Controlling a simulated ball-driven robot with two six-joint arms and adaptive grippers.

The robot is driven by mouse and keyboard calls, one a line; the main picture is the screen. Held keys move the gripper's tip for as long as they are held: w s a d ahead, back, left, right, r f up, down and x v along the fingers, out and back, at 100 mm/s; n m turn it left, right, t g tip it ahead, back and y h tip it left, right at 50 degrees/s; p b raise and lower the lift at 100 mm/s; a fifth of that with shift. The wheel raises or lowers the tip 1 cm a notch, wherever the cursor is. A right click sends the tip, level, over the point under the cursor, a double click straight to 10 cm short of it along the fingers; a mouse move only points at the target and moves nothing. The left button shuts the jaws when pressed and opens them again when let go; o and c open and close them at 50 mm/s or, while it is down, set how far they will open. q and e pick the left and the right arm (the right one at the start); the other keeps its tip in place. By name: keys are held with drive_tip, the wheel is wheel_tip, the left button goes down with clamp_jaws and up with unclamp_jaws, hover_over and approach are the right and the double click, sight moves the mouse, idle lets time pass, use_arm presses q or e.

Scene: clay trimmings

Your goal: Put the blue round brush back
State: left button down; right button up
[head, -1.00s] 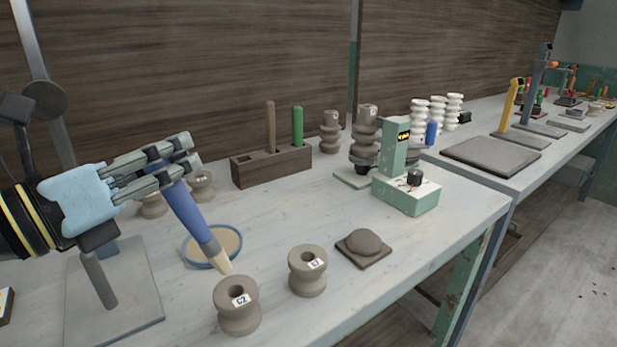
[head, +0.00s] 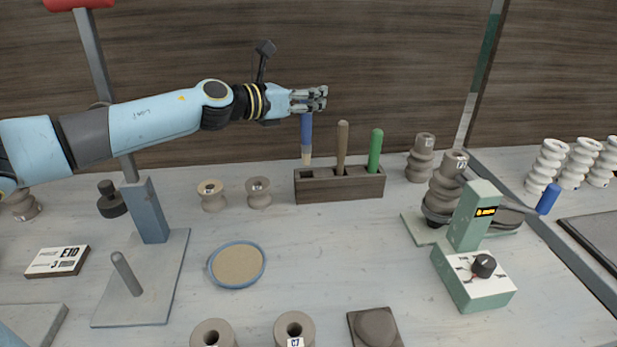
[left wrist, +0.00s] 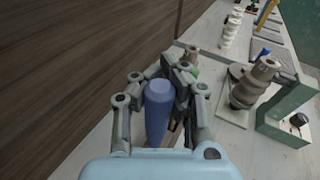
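The blue round brush (head: 306,130) hangs upright, bristles down, from my left gripper (head: 312,99). The gripper is shut on its blue handle, which also shows between the fingers in the left wrist view (left wrist: 158,112). The brush tip is just above the left end of the dark wooden brush holder (head: 340,187). I cannot tell whether the tip is over the slot or behind it. A brown-handled tool (head: 342,146) and a green-handled tool (head: 375,151) stand in the holder's middle and right places. My right gripper is not in view.
Two clay spools (head: 258,192) stand left of the holder. A round blue-rimmed dish (head: 237,265) lies in front. A green machine (head: 472,260) and stacked insulators (head: 447,188) stand to the right.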

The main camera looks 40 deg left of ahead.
sight(306, 130)
use_arm(q)
wheel_tip(306, 130, down, 10)
drive_tip(key=b, duration=0.5)
drive_tip(key=shift+w+r+b, duration=0.1)
drive_tip(key=shift+r+b, duration=0.1)
drive_tip(key=shift+b, duration=0.15)
drive_tip(key=shift+f, duration=0.1)
drive_tip(key=c, duration=2)
unclamp_jaws()
drive_tip(key=shift+c, duration=0.2)
drive_tip(key=o, duration=0.6)
drive_tip(key=shift+c, duration=0.2)
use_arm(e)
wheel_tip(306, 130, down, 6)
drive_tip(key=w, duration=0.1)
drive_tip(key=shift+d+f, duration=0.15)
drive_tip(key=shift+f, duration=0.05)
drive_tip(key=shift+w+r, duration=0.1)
